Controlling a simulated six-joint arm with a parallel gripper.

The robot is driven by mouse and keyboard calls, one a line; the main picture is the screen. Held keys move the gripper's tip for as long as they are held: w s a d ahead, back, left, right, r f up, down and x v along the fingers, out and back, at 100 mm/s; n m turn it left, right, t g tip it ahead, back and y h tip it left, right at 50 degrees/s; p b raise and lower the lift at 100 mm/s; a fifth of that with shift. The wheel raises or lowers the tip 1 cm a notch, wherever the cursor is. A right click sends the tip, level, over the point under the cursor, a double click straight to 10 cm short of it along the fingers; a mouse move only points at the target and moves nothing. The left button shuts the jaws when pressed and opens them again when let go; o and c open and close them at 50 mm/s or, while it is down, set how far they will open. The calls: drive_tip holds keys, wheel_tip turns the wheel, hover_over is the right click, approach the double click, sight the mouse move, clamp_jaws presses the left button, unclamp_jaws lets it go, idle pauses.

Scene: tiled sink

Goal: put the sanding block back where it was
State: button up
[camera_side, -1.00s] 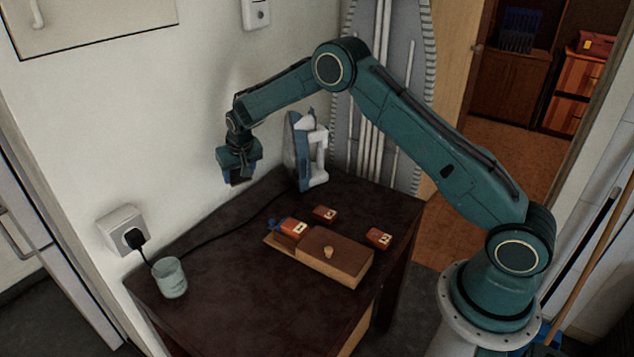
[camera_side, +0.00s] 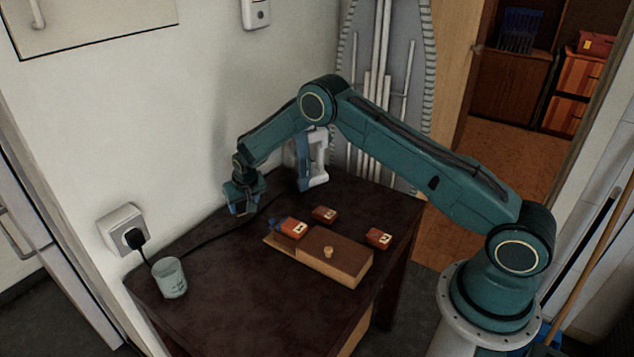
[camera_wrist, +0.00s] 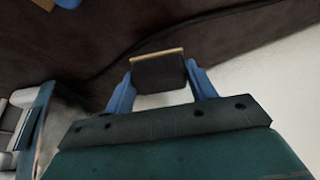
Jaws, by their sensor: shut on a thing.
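My gripper (camera_side: 243,208) is low over the back left part of the dark table, near the wall. In the wrist view its two blue fingers (camera_wrist: 158,90) are shut on the sanding block (camera_wrist: 158,71), a dark block with a thin tan layer along one edge. The block is held between the fingertips, with the dark tabletop beyond it. In the side view the block is mostly hidden by the gripper. I cannot tell whether it touches the table.
A wooden box with a knob (camera_side: 335,258) and several small red boxes (camera_side: 379,238) stand at mid-table. An iron (camera_side: 314,160) stands upright behind, right of my gripper. A pale cup (camera_side: 170,278) is at the front left. A black cord (camera_side: 195,240) crosses the table to the wall socket (camera_side: 122,230).

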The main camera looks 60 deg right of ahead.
drive_tip(key=shift+f, duration=1.6)
drive_tip(key=shift+f, duration=0.2)
drive_tip(key=o, duration=1)
drive_tip(key=shift+c, duration=0.2)
drive_tip(key=shift+r, duration=0.1)
drive_tip(key=v, duration=1.2)
drive_tip(key=shift+r, duration=0.1)
